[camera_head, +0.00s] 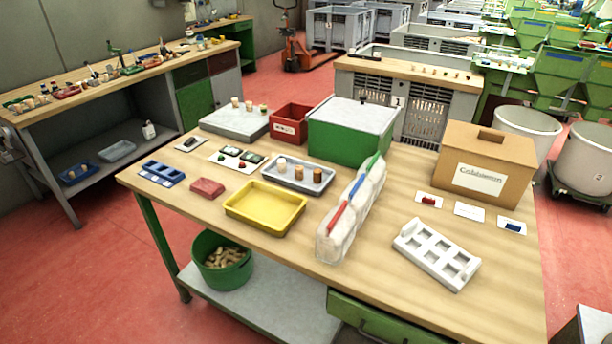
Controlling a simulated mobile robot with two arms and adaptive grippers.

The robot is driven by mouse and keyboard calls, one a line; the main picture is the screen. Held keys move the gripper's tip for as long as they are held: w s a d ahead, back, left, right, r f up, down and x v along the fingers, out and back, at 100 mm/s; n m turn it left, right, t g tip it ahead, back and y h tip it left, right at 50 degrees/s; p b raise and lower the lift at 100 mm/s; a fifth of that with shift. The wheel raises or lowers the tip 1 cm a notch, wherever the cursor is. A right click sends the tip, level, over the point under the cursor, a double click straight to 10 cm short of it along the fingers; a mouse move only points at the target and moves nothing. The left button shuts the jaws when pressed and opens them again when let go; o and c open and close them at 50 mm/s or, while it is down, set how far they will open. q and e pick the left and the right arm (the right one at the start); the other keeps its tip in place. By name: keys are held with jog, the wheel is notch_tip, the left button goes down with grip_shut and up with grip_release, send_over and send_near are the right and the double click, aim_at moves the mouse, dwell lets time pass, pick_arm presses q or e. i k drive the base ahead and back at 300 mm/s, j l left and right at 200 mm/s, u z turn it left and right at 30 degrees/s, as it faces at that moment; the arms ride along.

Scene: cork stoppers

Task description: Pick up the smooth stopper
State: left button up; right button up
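A grey tray (270,177) on the wooden table holds three upright stoppers: a pale one (282,164), a tan one (299,172) and a browner one (317,176). More small stoppers (248,106) stand on a grey slab (222,125) at the table's back left. I cannot tell from surface detail which stopper is the smooth one. Neither of my grippers is in view.
A yellow tray (265,226) lies in front of the grey tray. A green box with a white lid (352,113), a red bin (290,123), bagged dividers (348,210), a white rack (436,252) and a cardboard box (486,160) also stand on the table (375,285).

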aim_at(281, 163)
jog(key=i+j+z, duration=0.15)
jog(key=j, duration=0.4)
jog(key=i+j+z, duration=0.1)
jog(key=j, duration=0.45)
jog(key=i+j+z, duration=0.15)
jog(key=j, duration=0.4)
jog(key=i+j+z, duration=0.1)
jog(key=j, duration=0.5)
jog(key=i+j+z, duration=0.15)
jog(key=j, duration=0.4)
